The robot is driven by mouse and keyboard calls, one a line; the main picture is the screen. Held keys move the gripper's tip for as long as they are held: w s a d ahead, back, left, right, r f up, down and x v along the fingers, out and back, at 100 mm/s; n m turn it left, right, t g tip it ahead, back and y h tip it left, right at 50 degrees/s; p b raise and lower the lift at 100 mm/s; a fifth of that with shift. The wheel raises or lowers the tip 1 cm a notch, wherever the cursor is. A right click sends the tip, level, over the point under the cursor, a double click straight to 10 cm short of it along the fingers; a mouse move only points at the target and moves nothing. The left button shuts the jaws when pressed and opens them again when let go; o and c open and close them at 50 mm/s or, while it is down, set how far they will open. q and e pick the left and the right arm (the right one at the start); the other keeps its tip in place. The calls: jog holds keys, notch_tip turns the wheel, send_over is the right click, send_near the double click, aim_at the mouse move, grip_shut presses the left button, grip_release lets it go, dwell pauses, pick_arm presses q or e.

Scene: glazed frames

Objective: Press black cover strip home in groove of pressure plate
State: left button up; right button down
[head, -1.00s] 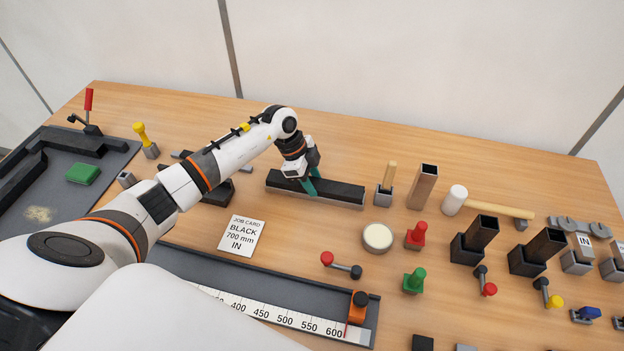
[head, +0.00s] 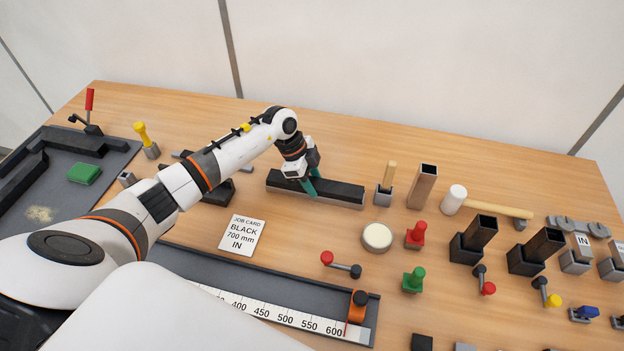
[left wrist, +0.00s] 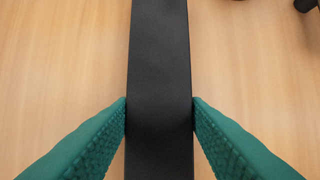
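A long black bar, which looks like the black cover strip (head: 345,190), lies along a grey base (head: 345,202) at the middle back of the bench. The base may be the pressure plate; its groove is hidden, and I cannot tell how deep the strip sits. My left gripper (head: 309,187) points down over the left half of the strip. In the left wrist view its teal fingers (left wrist: 160,108) meet both long edges of the strip (left wrist: 160,45). My right gripper is out of view.
A job card (head: 242,236) reads "BLACK 700 mm IN". A ruled measuring trough (head: 230,272) runs along the front. A wooden-handled tool (head: 388,180), a white-headed mallet (head: 456,198) and a round pale tin (head: 377,237) stand right of the strip. Dark frame pieces (head: 88,144) lie left.

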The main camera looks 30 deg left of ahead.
pick_arm(q)
jog(key=o, duration=0.5)
jog(key=shift+s+d+f, duration=0.1)
jog(key=shift+f, duration=0.35)
jog(key=shift+r, duration=0.15)
jog(key=shift+r, duration=0.1)
jog(key=b+v, duration=0.1)
jog(key=v, duration=0.5)
jog(key=b+v, duration=0.1)
jog(key=v, duration=0.4)
jog(key=shift+a+r, duration=0.3)
jog(key=shift+r, duration=0.05)
